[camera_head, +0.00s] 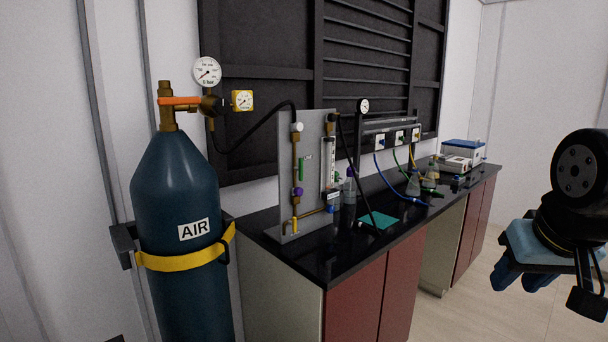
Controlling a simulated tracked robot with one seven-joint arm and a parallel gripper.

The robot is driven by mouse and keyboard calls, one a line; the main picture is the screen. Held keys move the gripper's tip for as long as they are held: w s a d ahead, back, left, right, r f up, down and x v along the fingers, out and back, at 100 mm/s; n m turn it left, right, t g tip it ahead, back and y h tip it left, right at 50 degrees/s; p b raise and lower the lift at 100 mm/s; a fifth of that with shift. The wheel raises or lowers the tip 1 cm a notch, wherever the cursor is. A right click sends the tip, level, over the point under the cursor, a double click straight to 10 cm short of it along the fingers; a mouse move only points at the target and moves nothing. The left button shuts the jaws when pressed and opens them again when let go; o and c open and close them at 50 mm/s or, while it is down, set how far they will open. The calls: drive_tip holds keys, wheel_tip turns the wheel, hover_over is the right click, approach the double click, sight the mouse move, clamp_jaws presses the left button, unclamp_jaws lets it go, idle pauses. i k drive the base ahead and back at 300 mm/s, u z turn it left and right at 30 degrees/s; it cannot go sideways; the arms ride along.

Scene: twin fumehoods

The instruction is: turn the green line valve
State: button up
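An upright grey panel (313,140) on the dark bench carries brass pipework. A slim green handle (301,169) stands vertical on it, between a white knob (297,127) above and a purple knob (298,192) below. Further back, a rail on the bench bears several white square valve plates (399,138); blue, green and yellow hoses hang there, the green hose (397,158) below the middle plate. Which part is the green line valve is not certain. My gripper (522,280), with blue fingers, is at the right edge, in front of the bench and far from both. Its finger gap is unclear.
A dark blue AIR cylinder (177,190) with a yellow strap and gauge stands at the left. Flasks (413,183), a teal pad (376,222) and a white-and-blue instrument (463,153) are on the bench (320,260). The floor (460,310) at the right is clear.

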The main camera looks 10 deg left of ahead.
sight(300, 168)
drive_tip(key=u, duration=0.2)
drive_tip(key=i, duration=1.15)
drive_tip(key=z, duration=0.15)
